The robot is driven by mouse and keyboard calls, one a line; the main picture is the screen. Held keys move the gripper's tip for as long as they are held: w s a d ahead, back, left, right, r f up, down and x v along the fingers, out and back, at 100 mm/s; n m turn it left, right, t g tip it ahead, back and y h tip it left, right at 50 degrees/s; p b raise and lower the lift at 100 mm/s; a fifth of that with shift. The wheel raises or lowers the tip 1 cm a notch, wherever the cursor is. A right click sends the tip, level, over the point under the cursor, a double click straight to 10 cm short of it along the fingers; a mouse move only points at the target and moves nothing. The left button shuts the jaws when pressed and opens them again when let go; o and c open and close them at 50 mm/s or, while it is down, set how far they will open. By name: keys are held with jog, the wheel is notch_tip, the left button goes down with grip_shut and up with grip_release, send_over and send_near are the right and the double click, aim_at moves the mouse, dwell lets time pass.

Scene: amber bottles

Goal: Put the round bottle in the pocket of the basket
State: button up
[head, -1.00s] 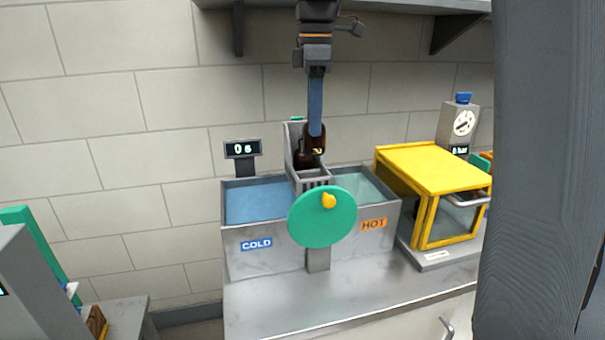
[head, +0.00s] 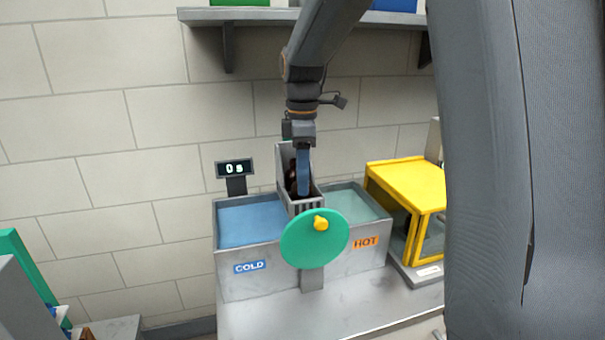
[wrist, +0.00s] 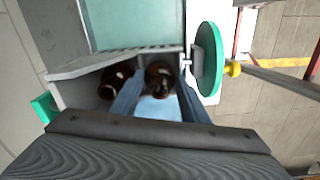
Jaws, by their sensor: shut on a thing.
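The grey basket (head: 285,160) stands between the two baths, and its wall also shows in the wrist view (wrist: 85,67). My gripper (head: 304,191) reaches down into it. In the wrist view its blue fingers (wrist: 158,98) are shut on a dark amber round bottle (wrist: 161,77), at the basket's end nearer the green disc. A second amber bottle (wrist: 114,80) sits in the basket beside it, toward the back. In the head view the fingers and basket front hide most of the held bottle. I cannot tell whether its base touches the pocket floor.
A cold bath (head: 250,226) lies left of the basket and a hot bath (head: 350,205) right. A green disc (head: 313,239) with a yellow knob stands in front. A yellow-framed box (head: 405,188) is at right. A shelf (head: 240,16) hangs above.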

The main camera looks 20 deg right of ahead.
jog(key=o, duration=0.8)
jog(key=shift+f, duration=0.1)
notch_tip(320, 180, up, 12)
jog(key=b, duration=0.4)
